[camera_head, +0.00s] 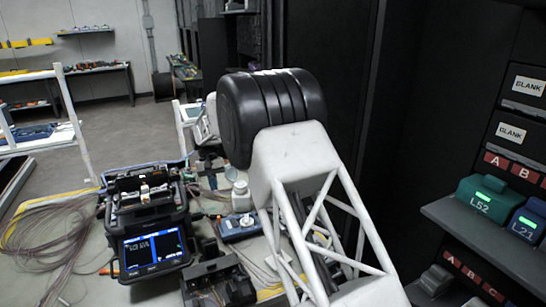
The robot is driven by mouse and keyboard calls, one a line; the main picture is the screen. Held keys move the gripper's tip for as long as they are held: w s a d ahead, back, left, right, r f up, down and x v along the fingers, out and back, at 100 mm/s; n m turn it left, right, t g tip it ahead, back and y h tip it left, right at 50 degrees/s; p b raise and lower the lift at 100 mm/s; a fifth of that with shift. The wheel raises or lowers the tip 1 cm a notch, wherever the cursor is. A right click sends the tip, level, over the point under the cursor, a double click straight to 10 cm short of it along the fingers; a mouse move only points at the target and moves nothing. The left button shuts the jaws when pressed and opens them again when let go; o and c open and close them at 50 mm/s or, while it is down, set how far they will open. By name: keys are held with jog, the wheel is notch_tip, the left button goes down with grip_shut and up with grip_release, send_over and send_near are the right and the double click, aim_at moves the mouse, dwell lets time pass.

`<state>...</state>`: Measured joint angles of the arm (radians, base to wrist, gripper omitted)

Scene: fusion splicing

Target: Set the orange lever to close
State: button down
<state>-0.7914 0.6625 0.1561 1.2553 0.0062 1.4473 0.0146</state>
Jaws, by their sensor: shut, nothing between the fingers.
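A black fusion splicer (148,218) stands on the workbench at the lower left, with its lit blue screen (152,250) facing the camera. Small pale and orange-brown parts show on its top, but I cannot make out which is the orange lever or how it is set. My arm's black joint and white truss fill the middle of the view. My gripper (211,177) appears as a small dark shape below the pale wrist, behind and to the right of the splicer. It is shut and empty, apart from the splicer. Its fingertips are hard to make out.
A blue device (238,227) and a black fixture (217,283) sit right of the splicer, with a small white bottle (241,194) behind. Loose cables (45,232) spread at left. A dark rack with a green L52 module (488,198) stands at right.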

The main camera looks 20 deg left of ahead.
jog(key=shift+d, duration=0.1)
jog(key=w+d+r+m+t+y, duration=0.1)
jog(key=d+r, duration=0.6)
jog(key=d, duration=0.3)
jog(key=d+r+m, duration=0.1)
jog(key=d+r, duration=0.5)
jog(key=d, duration=0.5)
jog(key=s+d+r+m+y, duration=0.1)
jog(key=s+d+r, duration=0.2)
jog(key=d, duration=0.4)
jog(key=s+d+r+t, duration=0.1)
jog(key=s+d+r, duration=0.15)
jog(key=d, duration=0.55)
jog(key=s+d+r+m+y, duration=0.1)
jog(key=s+d+r, duration=0.25)
jog(key=d, duration=0.35)
jog(key=s+d+r+m+t, duration=0.2)
jog(key=s+d+m, duration=0.1)
jog(key=s+d, duration=1.3)
jog(key=s+d+f+m+t, duration=0.1)
jog(key=s+d+f, duration=0.2)
jog(key=s+d, duration=0.3)
jog(key=s+d+f+m, duration=0.1)
jog(key=s+d+f, duration=0.2)
jog(key=s+d, duration=0.3)
jog(key=s, duration=0.4)
jog(key=shift+f+t, duration=0.2)
jog(key=shift+t, duration=0.2)
jog(key=shift+s, duration=0.1)
